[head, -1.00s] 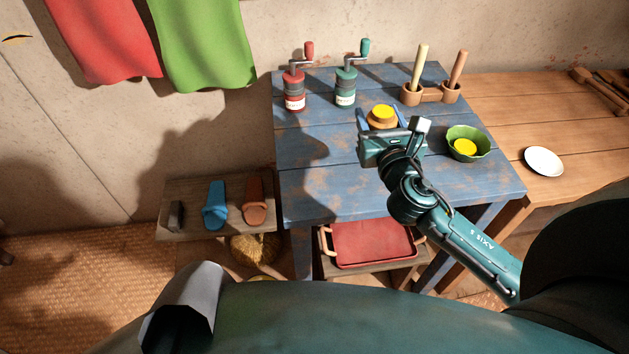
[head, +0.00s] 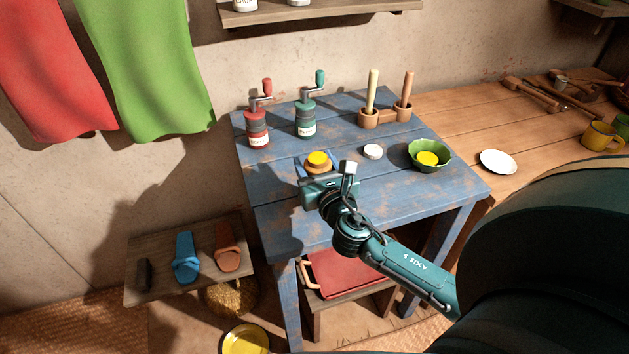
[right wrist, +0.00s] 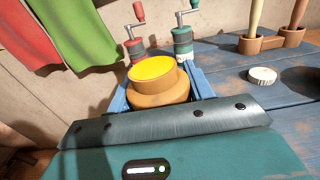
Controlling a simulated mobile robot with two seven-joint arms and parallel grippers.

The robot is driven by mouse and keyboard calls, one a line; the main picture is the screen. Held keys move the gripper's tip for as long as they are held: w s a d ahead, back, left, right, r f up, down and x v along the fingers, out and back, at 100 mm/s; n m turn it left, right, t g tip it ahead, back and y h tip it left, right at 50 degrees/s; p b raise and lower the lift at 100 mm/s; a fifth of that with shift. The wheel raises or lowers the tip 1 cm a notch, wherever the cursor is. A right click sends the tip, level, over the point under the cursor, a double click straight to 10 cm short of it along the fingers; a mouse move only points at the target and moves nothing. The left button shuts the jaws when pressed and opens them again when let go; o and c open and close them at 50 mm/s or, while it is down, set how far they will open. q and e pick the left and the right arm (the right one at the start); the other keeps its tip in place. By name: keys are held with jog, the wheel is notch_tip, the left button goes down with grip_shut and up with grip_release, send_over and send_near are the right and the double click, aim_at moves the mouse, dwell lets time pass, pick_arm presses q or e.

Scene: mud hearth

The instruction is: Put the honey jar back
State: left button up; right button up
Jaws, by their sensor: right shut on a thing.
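A squat ochre-brown jar with a bright yellow top (head: 317,166), which I take for the honey jar, is over the near left part of the blue table (head: 400,205). My right gripper (head: 318,161) is shut on it, with a blue finger on each side. In the right wrist view the jar (right wrist: 158,82) sits upright between the fingers; its base is hidden by the gripper body. I cannot tell whether it touches the table. A shelf (head: 320,14) on the wall holds white containers, cut off by the top edge. My left gripper is not in view.
A red grinder (head: 257,128) and a green grinder (head: 306,120) stand behind the jar. A white disc (head: 373,151) and a green bowl (head: 430,163) lie to its right, with pestles in wooden cups (head: 368,118) behind. The table's front is mostly clear.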

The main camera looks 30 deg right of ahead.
notch_tip(320, 180, down, 3)
jog(key=shift+b, duration=0.55)
jog(key=shift+f, duration=0.25)
jog(key=o, duration=1)
jog(key=shift+f, duration=0.1)
jog(key=shift+o, duration=0.2)
